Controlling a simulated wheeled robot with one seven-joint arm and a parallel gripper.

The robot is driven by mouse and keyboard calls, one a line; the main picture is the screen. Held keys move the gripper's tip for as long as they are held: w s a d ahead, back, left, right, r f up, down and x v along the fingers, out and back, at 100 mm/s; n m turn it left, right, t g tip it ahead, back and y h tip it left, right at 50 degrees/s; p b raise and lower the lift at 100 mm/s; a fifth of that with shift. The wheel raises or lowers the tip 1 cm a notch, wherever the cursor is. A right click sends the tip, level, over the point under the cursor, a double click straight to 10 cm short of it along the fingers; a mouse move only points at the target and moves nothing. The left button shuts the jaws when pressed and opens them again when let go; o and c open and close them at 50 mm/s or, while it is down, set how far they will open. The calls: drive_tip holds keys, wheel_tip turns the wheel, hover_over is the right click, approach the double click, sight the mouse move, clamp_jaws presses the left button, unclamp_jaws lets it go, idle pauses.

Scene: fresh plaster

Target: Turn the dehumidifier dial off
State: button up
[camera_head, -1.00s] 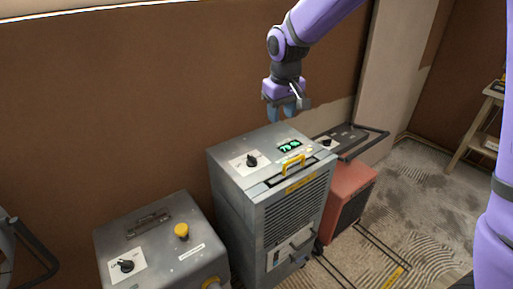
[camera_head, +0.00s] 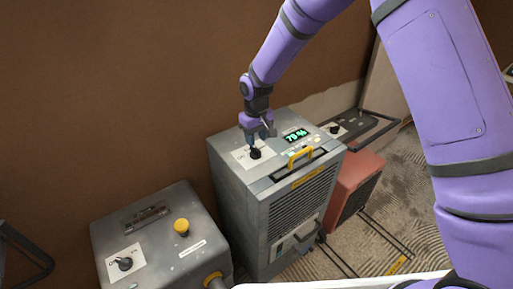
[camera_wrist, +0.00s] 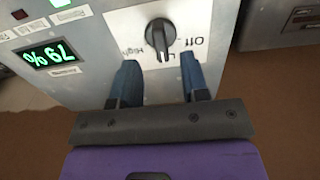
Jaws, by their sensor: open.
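The dehumidifier (camera_head: 232,184) is a tall grey metal box in the middle of the head view. Its black dial (camera_head: 255,153) sits on a white label on the top; the dial also shows in the wrist view (camera_wrist: 160,36). The label reads "Off" and "High", with other lettering partly hidden. A green display (camera_head: 296,135) reads about 79 %. My gripper (camera_head: 257,138) is open above the dial. In the wrist view its two blue fingers (camera_wrist: 161,72) are apart, just below the dial in the picture, with nothing between them.
A red machine (camera_head: 357,186) with another dial is at the right.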

sight(256, 148)
drive_tip(key=shift+f, duration=2.5)
clamp_jaws()
